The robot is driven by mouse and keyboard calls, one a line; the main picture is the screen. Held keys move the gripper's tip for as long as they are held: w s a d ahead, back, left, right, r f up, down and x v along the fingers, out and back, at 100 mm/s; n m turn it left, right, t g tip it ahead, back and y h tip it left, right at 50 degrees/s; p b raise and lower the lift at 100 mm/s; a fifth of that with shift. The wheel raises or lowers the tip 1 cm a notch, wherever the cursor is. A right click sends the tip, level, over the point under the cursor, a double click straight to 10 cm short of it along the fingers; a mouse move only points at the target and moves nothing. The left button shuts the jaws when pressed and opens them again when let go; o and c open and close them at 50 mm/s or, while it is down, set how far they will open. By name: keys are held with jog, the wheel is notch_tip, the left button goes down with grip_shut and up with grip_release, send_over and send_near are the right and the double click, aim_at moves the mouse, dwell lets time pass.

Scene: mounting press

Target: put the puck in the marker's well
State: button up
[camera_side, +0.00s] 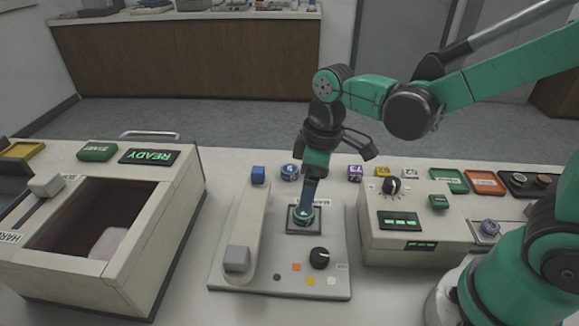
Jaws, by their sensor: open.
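The marker (335,240) is a pale panel on the bench with a dark-framed square well (290,227). A small round puck (303,217), with a pale and green top, shows at the well, below my gripper. My gripper (304,208) points down over the well with its jaws open, at the puck. The fingers overlap the puck, so I cannot tell whether they touch it or whether it sits fully down.
The marker's lever arm (247,220) stands left of the well, and a black knob (319,258) is in front. A box with a READY display (149,156) is at left. A control box (415,225) is at right. Small blocks (355,173) line the back.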

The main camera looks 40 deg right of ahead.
aim_at(314, 213)
jog(key=s+d+r+m+t, duration=0.3)
jog(key=d+r+m+t, duration=0.2)
jog(key=m+t, duration=0.1)
jog(key=shift+s+r+m+h, duration=0.15)
jog(key=shift+r+m+h, duration=0.25)
jog(key=shift+m, duration=0.3)
dwell(1.0)
